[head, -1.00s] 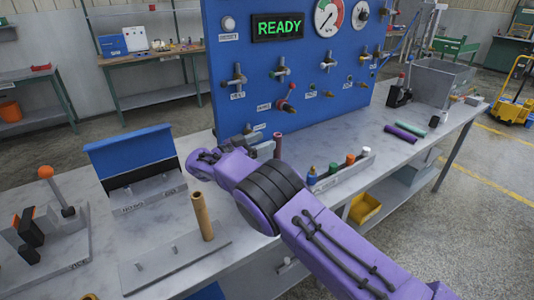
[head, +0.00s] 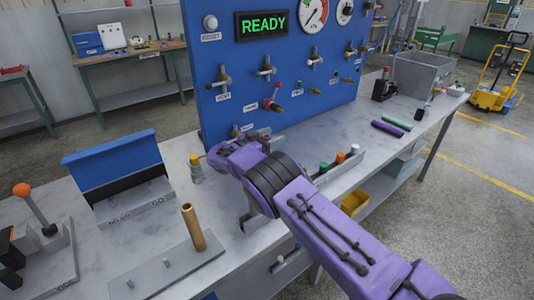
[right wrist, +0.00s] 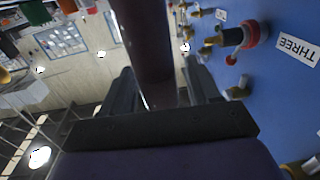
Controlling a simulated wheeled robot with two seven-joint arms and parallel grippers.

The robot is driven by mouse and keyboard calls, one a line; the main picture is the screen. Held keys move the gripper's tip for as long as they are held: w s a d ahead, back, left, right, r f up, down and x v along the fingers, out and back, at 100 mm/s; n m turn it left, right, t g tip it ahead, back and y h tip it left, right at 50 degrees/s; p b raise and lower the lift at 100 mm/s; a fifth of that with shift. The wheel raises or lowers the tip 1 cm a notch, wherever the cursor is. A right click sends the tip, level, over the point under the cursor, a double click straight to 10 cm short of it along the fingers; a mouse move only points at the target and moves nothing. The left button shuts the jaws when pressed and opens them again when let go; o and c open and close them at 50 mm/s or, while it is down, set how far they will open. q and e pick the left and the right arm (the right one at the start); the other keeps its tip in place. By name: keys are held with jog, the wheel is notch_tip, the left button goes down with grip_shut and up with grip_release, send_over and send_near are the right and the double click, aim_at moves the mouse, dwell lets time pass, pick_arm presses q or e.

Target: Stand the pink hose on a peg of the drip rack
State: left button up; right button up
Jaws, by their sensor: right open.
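My right gripper (head: 220,155) is over the bench in front of the blue panel, partly hidden by its own purple wrist. In the right wrist view its two dark fingers (right wrist: 160,92) stand apart. A dark pinkish tube (right wrist: 145,38), seemingly the pink hose, runs between them; contact cannot be told. The arm hides the pink hose in the head view. The drip rack, a grey plate (head: 150,280) with short pegs, lies at the near bench edge. A tan hose (head: 193,228) stands upright on its right end. My left gripper is not in view.
A blue-backed stand (head: 115,160) is behind the rack, and a vice with an orange-knobbed lever (head: 35,208) is at left. A yellow-capped bottle (head: 196,168) is beside my gripper. Purple (head: 387,129) and green (head: 396,120) hoses lie on the right of the bench.

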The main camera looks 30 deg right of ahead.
jog(key=shift+a, duration=0.15)
jog(key=c, duration=0.9)
grip_shut()
